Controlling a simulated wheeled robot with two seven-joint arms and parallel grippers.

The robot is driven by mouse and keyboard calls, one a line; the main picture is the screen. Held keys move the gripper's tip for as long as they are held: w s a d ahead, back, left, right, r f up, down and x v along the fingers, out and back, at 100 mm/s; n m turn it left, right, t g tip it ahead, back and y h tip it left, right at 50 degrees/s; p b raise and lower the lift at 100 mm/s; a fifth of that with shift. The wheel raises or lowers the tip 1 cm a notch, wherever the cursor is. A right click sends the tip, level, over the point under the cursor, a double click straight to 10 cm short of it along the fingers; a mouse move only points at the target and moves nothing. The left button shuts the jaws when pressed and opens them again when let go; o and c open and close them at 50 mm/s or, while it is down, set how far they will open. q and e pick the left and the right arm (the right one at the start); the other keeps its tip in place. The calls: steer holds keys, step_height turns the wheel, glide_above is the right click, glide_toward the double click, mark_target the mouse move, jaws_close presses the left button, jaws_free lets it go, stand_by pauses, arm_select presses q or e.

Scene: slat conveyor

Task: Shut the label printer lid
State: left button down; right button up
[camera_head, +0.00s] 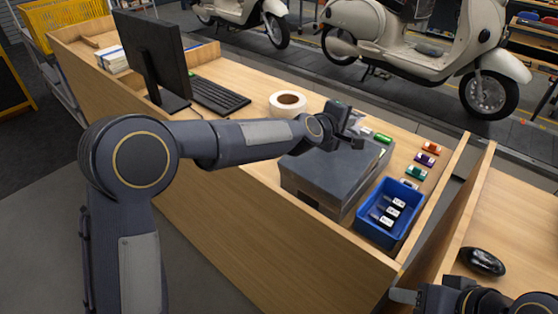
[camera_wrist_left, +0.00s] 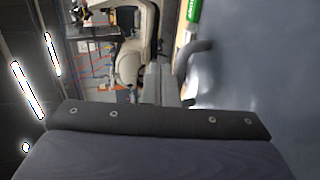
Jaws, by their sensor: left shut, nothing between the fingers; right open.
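The label printer (camera_head: 322,184) is a grey box on the wooden counter. Its lid (camera_head: 330,160) looks flat and lowered onto the body; I cannot tell whether a small gap remains. My left gripper (camera_head: 352,138) is shut and empty, over the far part of the lid, and hides part of it. In the left wrist view, the left gripper (camera_wrist_left: 182,75) is beside a smooth blue-grey surface (camera_wrist_left: 250,65), apparently the lid; contact is unclear. My right gripper (camera_head: 402,296) is open at the bottom right, away from the printer and partly cut off by the frame.
A blue bin (camera_head: 370,228) with dark, white-labelled items stands right of the printer. Several small coloured boxes (camera_head: 430,148) line the counter's right side. A label roll (camera_head: 287,104), keyboard (camera_head: 218,96) and monitor (camera_head: 152,55) are left. A black mouse-like object (camera_head: 483,261) lies bottom right.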

arm_select(q)
steer(key=shift+w+d+f, duration=0.15)
steer(key=shift+w+f, duration=0.15)
steer(key=shift+f, duration=0.2)
steer(key=shift+w+d+f, duration=0.15)
steer(key=shift+w+f, duration=0.15)
steer(key=shift+f, duration=0.2)
